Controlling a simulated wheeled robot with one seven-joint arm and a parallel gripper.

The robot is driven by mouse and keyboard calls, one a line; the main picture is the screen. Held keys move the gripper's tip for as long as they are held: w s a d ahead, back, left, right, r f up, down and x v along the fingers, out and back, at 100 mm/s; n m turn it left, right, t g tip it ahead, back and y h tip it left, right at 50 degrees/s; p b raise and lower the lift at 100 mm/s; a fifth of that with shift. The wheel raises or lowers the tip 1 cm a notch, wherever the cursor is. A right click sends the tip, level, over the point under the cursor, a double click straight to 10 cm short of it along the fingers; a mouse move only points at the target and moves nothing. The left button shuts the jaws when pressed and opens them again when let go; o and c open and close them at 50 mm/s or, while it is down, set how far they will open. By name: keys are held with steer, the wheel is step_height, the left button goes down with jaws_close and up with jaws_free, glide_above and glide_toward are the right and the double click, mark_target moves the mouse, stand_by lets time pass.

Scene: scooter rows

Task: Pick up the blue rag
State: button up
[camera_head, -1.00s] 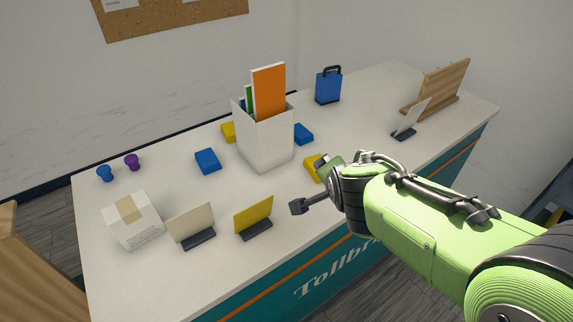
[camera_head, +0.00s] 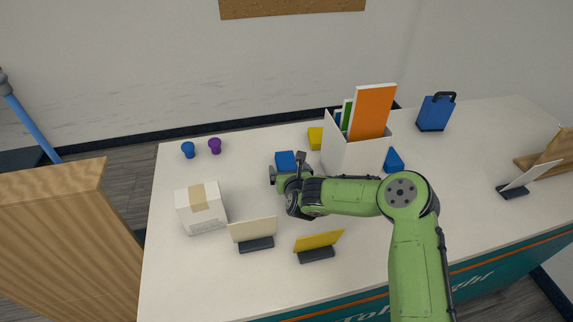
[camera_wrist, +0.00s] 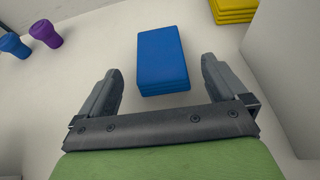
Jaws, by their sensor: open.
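A blue rag (camera_head: 285,159), a folded flat block, lies on the white counter left of the white file box. It also shows in the wrist view (camera_wrist: 162,58), lying ahead of my gripper and roughly centred between the fingers. My gripper (camera_head: 287,173) is open and empty, just in front of the rag, and partly covers its near edge in the head view. In the wrist view, both fingers (camera_wrist: 162,80) stand apart on either side of the rag's near end. I cannot tell how high they are above the counter.
The white file box (camera_head: 350,155) with folders stands right of the rag. A yellow rag (camera_head: 315,138) lies behind, and another blue rag (camera_head: 393,160) lies right of the box. A carton (camera_head: 201,210), card stands (camera_head: 256,243) and two stamps (camera_head: 214,146) stand leftward and in front.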

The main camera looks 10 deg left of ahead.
mark_target(288, 166)
steer(key=x, duration=0.4)
steer(key=shift+w+f+b, duration=0.1)
steer(key=shift+w+b, duration=0.1)
steer(key=shift+b, duration=0.15)
steer(key=c, duration=1.1)
